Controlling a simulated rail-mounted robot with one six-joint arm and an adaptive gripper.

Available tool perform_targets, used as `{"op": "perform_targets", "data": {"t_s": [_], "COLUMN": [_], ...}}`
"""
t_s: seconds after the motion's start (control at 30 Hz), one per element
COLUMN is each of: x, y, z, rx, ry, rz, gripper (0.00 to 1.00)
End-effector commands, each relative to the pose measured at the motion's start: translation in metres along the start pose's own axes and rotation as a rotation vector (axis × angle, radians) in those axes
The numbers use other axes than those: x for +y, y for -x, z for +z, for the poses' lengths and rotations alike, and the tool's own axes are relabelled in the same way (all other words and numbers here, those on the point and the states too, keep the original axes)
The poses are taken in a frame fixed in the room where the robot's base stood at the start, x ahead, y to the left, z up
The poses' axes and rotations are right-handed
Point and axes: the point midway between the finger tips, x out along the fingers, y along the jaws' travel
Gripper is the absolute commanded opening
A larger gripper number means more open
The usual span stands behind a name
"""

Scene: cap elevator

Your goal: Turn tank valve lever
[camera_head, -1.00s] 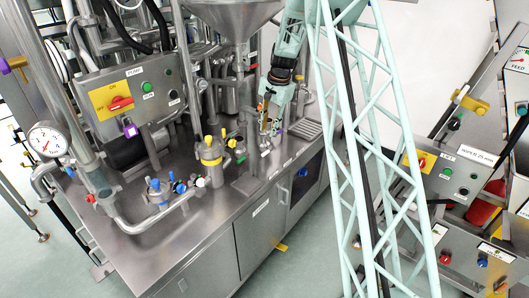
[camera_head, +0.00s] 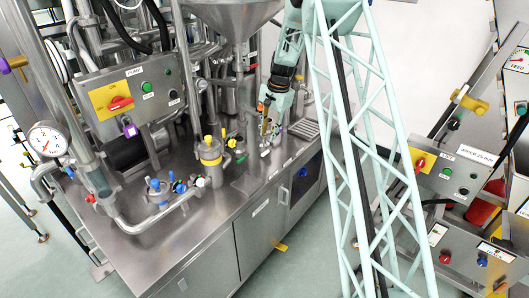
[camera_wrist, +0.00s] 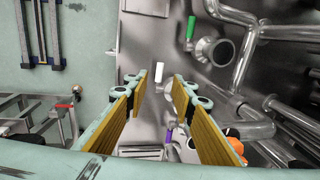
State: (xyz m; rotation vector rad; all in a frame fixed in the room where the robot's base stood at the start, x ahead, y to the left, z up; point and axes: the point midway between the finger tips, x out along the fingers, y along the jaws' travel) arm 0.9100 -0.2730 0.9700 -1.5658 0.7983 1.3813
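My gripper (camera_head: 266,132) points down over the steel worktop, at the right of the machine. In the wrist view my gripper (camera_wrist: 159,84) is open, with its two yellow-padded fingers apart and nothing between them. A lever with a white handle (camera_wrist: 157,73) shows just beyond the fingertip gap; it also shows below the gripper in the head view (camera_head: 265,152). A green-handled lever (camera_wrist: 191,28) stands further off by a round pipe flange. No label marks the tank valve lever.
Steel pipes (camera_wrist: 252,128) crowd the right of the wrist view. The worktop's front strip (camera_head: 215,212) is clear.

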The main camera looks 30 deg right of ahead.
Motion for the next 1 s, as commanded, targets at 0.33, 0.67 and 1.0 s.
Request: {"op": "perform_targets", "data": {"t_s": [0.33, 0.67, 1.0], "x": [0.0, 0.0, 0.0], "y": [-0.044, -0.086, -0.115], "z": [0.001, 0.001, 0.0], "rx": [-0.001, -0.001, 0.0], "ry": [0.0, 0.0, 0.0], "rz": [0.0, 0.001, 0.0], "gripper": [0.24, 0.24, 0.24]}}
